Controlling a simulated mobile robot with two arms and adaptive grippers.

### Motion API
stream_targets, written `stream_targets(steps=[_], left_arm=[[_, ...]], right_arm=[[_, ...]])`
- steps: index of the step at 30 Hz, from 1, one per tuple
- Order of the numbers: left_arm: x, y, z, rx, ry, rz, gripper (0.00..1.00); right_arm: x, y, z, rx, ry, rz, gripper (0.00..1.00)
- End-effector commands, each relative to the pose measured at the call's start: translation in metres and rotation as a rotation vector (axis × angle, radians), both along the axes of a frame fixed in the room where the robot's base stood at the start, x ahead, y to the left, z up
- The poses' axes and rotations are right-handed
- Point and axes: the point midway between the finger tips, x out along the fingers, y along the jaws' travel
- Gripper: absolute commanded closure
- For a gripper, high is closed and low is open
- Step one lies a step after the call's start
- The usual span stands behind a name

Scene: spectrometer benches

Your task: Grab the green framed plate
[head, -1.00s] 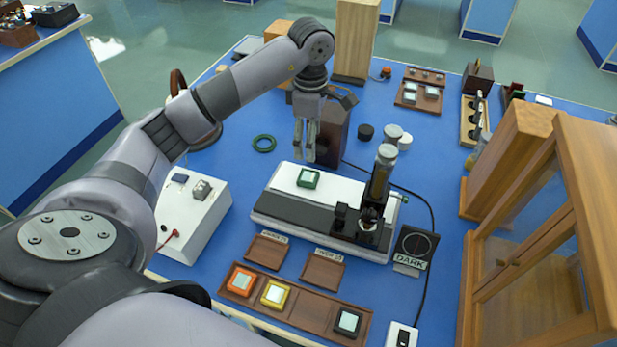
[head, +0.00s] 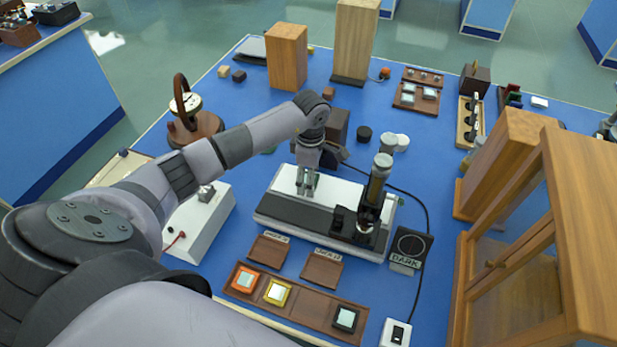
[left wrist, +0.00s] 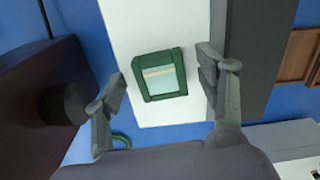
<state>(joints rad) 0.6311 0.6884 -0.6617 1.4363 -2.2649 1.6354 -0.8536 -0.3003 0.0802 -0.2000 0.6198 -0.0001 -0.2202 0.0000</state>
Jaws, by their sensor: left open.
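The green framed plate (left wrist: 160,75) is a square green frame around a pale glassy pane. In the left wrist view it lies on the white top (left wrist: 140,25) of the spectrometer bench, between the fingers of my left gripper (left wrist: 165,90). The fingers are open, with a gap on each side of the plate. In the head view my left gripper (head: 307,184) points down over the left part of the bench's white top (head: 345,195) and hides the plate. My right gripper is not in view.
A dark upright instrument (head: 376,185) stands on the bench right of my gripper. A dark brown block (head: 337,125) stands just behind. In front are a wooden rack (head: 310,303) with orange, yellow and black framed plates and two small trays (head: 322,268). A wooden cabinet (head: 560,150) stands at right.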

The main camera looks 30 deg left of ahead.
Motion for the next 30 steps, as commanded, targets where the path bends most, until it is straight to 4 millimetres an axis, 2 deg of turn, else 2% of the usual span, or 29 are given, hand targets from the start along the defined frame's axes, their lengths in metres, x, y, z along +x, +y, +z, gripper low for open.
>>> stream_targets(steps=[4,27,30], left_arm=[[0.0001,0.0000,-0.0002,0.000,0.000,0.000,0.35],[0.0000,0.0001,0.0003,0.000,0.000,0.001,0.86],[0.0001,0.0001,0.0004,0.000,0.000,0.001,0.86]], right_arm=[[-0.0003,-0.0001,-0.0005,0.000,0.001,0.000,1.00],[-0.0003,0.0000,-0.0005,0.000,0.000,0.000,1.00],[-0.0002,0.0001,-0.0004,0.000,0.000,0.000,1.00]])
